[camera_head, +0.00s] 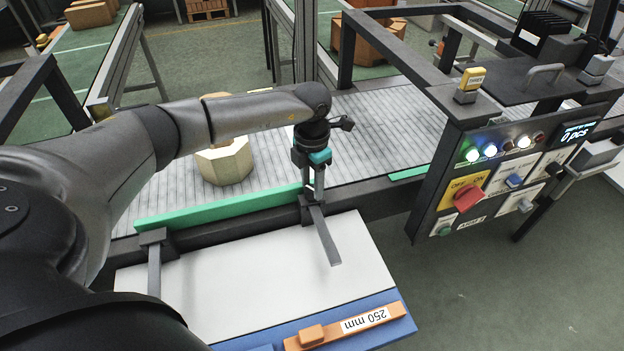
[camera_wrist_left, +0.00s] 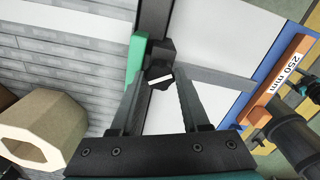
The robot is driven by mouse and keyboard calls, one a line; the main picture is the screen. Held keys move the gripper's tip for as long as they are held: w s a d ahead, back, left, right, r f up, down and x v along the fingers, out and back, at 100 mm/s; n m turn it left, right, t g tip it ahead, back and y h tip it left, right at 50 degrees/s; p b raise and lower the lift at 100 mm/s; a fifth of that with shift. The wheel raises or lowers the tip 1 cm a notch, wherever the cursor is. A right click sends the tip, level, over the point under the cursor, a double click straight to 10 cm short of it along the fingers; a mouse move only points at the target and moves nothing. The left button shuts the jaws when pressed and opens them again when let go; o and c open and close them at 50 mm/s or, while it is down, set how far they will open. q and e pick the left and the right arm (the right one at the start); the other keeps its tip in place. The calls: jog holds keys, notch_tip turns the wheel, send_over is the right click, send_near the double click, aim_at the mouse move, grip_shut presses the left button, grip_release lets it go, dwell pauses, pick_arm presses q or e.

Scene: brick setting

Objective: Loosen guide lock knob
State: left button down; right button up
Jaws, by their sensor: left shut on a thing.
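My left gripper (camera_head: 312,190) points down at the dark clamp on the near edge of the conveyor. The guide lock knob (camera_wrist_left: 160,73) is a small black knob with a white mark on top, seen in the left wrist view. The left gripper's fingers (camera_wrist_left: 160,95) stand on either side of it and are shut on it. In the head view the knob is largely hidden by the gripper. The green guide (camera_head: 220,207) runs along the conveyor edge beside the clamp, and a grey rod (camera_head: 325,238) extends from the clamp over the white panel.
A pale octagonal block (camera_head: 224,163) with a hole lies on the grey conveyor (camera_head: 385,125). An orange gauge block (camera_head: 345,326) marked 250 mm lies on the blue-edged white panel (camera_head: 225,285). The control panel (camera_head: 512,170) stands at the right. A second clamp (camera_head: 153,237) is at the left.

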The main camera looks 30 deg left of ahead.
aim_at(311, 188)
pick_arm(q)
jog(key=n+p, duration=0.2)
jog(key=n, duration=0.3)
jog(key=shift+n, duration=0.3)
jog(key=n+p, duration=0.2)
jog(key=n, duration=0.2)
jog(key=shift+a+n, duration=0.1)
jog(key=shift+n, duration=0.3)
jog(key=shift+c, duration=1.9)
grip_release()
jog(key=shift+r, duration=0.1)
notch_tip(311, 188, up, 15)
jog(key=shift+p, duration=0.4)
